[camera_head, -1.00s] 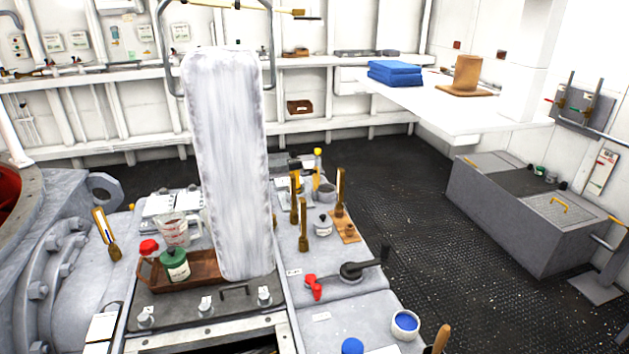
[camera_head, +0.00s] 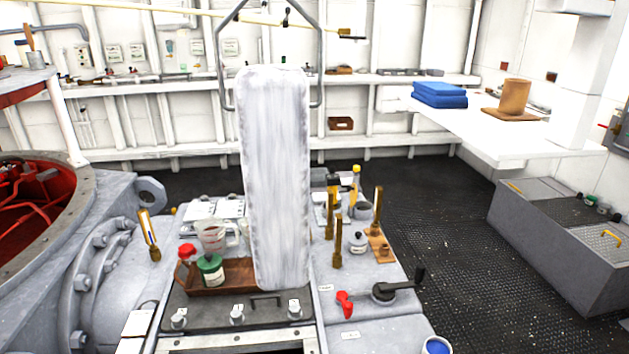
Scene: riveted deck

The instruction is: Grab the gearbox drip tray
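A brown tray (camera_head: 240,273), which looks like the gearbox drip tray, sits on the grey machine housing behind a dark plate with a handle. In it or at its edge stand a clear measuring jug (camera_head: 213,238), a green-lidded jar (camera_head: 211,270) and a red-capped bottle (camera_head: 187,254). A tall whitish slab (camera_head: 275,180) stands upright at the tray's right end and hides that part of it. Neither of my grippers shows in the head view.
Brass levers (camera_head: 337,243) and a black crank handle (camera_head: 385,290) rise right of the tray. A red-lined round opening (camera_head: 35,205) lies at left. A white table (camera_head: 480,125) holds blue folded cloths (camera_head: 440,95). Dark floor (camera_head: 440,230) is clear between housing and grey chest (camera_head: 570,240).

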